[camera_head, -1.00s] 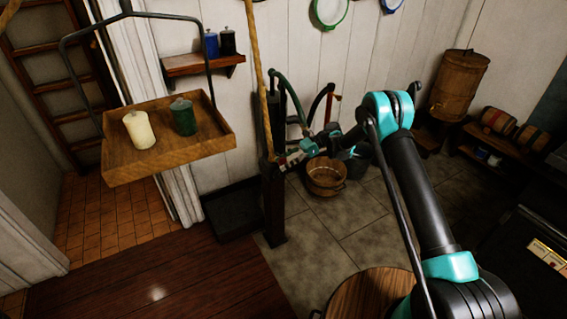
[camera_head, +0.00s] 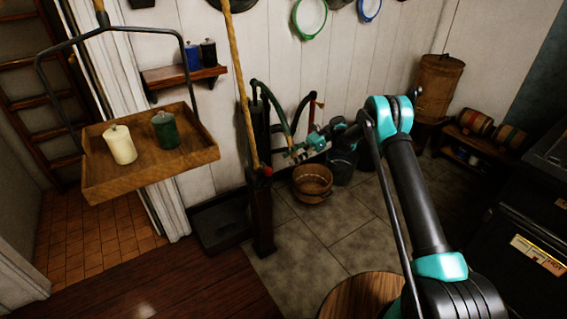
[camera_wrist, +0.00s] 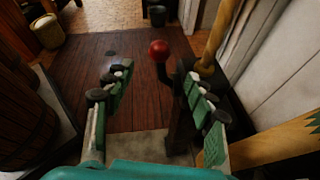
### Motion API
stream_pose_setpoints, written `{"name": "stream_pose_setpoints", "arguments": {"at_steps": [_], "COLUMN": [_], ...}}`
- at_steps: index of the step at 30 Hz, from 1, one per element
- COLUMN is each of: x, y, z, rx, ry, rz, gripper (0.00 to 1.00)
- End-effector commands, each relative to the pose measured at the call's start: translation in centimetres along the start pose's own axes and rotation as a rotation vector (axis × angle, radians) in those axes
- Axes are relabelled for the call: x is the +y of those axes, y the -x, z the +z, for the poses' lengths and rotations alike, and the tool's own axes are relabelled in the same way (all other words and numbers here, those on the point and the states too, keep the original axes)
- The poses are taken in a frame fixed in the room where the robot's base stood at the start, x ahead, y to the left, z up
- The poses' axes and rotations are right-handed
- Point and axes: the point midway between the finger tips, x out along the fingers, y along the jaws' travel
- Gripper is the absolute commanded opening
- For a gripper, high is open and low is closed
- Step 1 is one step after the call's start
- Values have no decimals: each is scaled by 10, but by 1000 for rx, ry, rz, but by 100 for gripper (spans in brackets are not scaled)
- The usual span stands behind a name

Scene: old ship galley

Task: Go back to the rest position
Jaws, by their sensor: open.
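My gripper (camera_head: 292,155) is at the end of my outstretched arm, in front of the white plank wall. In the wrist view (camera_wrist: 155,88) its two fingers stand apart with nothing between them. A dark post with a red ball (camera_wrist: 159,50) on top shows just beyond the fingers. In the head view that post (camera_head: 262,225) is just left of the gripper; I cannot tell the exact gap.
A hanging wooden tray (camera_head: 105,185) holds a cream canister (camera_head: 120,146) and a green canister (camera_head: 165,131). A wooden pole (camera_head: 240,90) rises beside the post. A wooden bucket (camera_head: 312,182) stands on the floor. The stone floor (camera_head: 330,230) in the middle is clear.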

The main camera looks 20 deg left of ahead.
Motion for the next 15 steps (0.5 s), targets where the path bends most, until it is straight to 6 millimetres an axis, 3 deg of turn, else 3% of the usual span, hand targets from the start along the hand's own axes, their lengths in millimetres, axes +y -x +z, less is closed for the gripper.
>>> {"name": "stream_pose_setpoints", "arguments": {"at_steps": [15], "x": [2], "y": [10], "z": [3], "rx": [9], "ry": [10], "rz": [-11], "gripper": [56]}}
